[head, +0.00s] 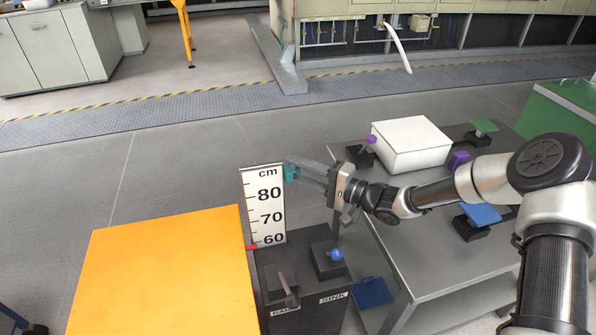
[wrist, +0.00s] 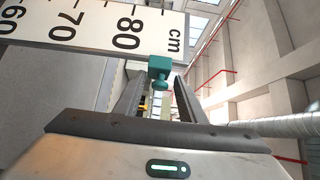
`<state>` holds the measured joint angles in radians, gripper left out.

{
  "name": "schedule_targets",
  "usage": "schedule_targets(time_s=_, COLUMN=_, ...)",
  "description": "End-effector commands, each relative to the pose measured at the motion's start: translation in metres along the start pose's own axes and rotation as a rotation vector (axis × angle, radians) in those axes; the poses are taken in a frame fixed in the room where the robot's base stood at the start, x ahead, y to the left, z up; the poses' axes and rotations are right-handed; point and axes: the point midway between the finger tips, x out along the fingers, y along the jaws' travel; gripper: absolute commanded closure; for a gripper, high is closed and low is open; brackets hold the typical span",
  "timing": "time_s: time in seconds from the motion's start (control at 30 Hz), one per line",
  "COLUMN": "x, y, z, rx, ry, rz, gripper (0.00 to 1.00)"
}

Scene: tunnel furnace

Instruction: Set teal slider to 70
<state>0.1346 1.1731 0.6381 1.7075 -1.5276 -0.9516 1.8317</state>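The teal slider (head: 291,173) is at the right edge of the upright white scale board (head: 250,211). It stands above the 80 mark, near the "cm" end. In the wrist view the slider (wrist: 159,66) has a small teal knob facing me. My gripper (head: 304,172) reaches in from the right at the slider's height. In the wrist view its two fingers (wrist: 161,88) are spread, with the knob between or just ahead of their tips. Gaps show on both sides of the knob. A red marker (head: 251,247) sits at the board's lower left, near 60.
An orange surface (head: 165,272) is at left. A grey table (head: 424,265) at right holds a white box (head: 410,146) and several coloured controls.

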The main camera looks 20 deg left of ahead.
Motion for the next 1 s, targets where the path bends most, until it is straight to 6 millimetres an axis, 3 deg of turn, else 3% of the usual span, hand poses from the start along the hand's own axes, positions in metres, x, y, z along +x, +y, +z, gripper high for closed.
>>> schedule_targets(time_s=0.13, x=0.0, y=0.0, z=0.0, rx=0.0, ry=0.0, rz=0.0, gripper=0.63)
schedule_targets(time_s=0.37, x=0.0, y=-0.001, z=0.0, rx=0.0, ry=-0.001, rz=-0.002, gripper=1.0)
schedule_targets(time_s=0.63, x=0.0, y=0.009, z=0.0, rx=0.0, ry=-0.001, rz=-0.004, gripper=1.0)
schedule_targets(time_s=0.9, x=0.001, y=0.069, z=0.001, rx=0.001, ry=-0.002, rz=-0.002, gripper=1.0)
schedule_targets(time_s=1.0, x=0.001, y=0.08, z=0.001, rx=0.001, ry=-0.003, rz=-0.002, gripper=1.0)
